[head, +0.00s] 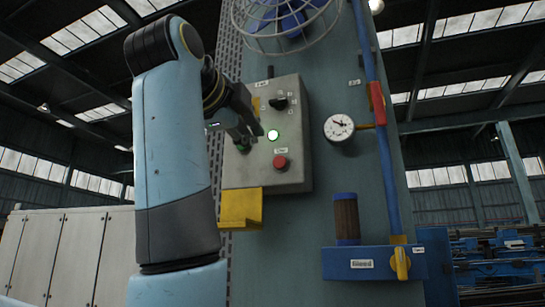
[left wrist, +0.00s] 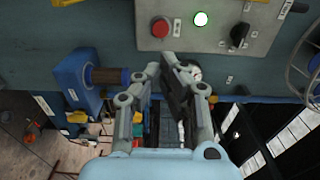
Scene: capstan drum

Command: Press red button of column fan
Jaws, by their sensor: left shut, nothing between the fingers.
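The red button (head: 280,162) is a round knob low on the grey control box (head: 295,130), below a lit green lamp (head: 272,135). In the left wrist view the red button (left wrist: 160,27) is at the top, in front of the fingertips, with the lit lamp (left wrist: 201,19) to its right. My left gripper (head: 256,133) is shut and empty, up and left of the red button in the head view. In the left wrist view my left gripper (left wrist: 161,66) shows apart from the button in the picture. The gripper hides part of the box's left side. My right gripper is not in view.
A black selector knob (head: 278,102) is above the lamp. The caged fan (head: 285,15) is at the top. A yellow bracket (head: 240,208) hangs below the box. A pressure gauge (head: 339,127) and blue pipe (head: 382,160) stand to the right.

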